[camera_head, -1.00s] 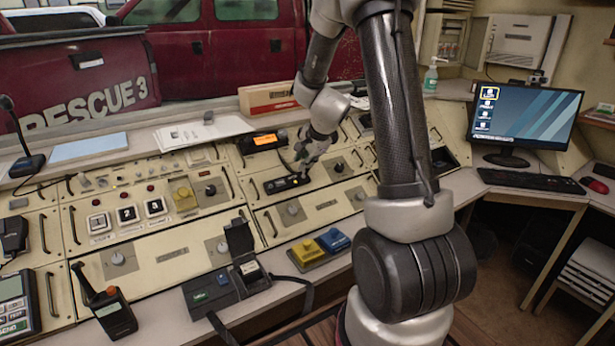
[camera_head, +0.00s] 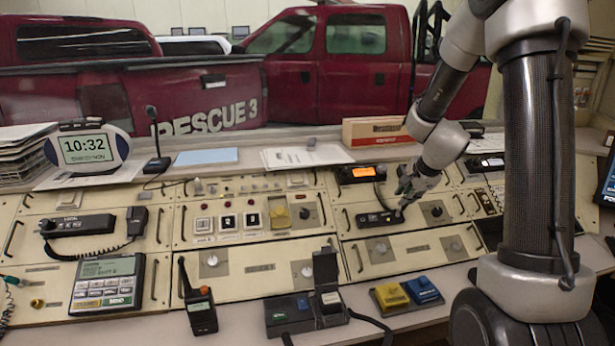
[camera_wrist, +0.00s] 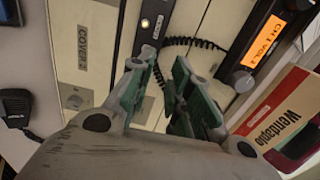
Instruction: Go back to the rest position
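My gripper (camera_head: 408,192) hangs over the right part of the cream console (camera_head: 290,249), at the right end of a small black unit (camera_head: 378,219) and below the orange-lit radio (camera_head: 361,174). In the head view I cannot tell whether it touches the black unit. In the wrist view, the two green-padded fingers of my gripper (camera_wrist: 158,66) stand apart with nothing seen between them. The black unit (camera_wrist: 150,27) and its coiled cord show beyond the fingertips, and the orange radio display (camera_wrist: 264,50) is at upper right.
A red-and-white box (camera_head: 375,131) stands behind the console; it is close at right in the wrist view (camera_wrist: 287,117). A handheld radio (camera_head: 200,311), an open-lidded box (camera_head: 328,290) and yellow and blue buttons (camera_head: 405,292) line the front ledge.

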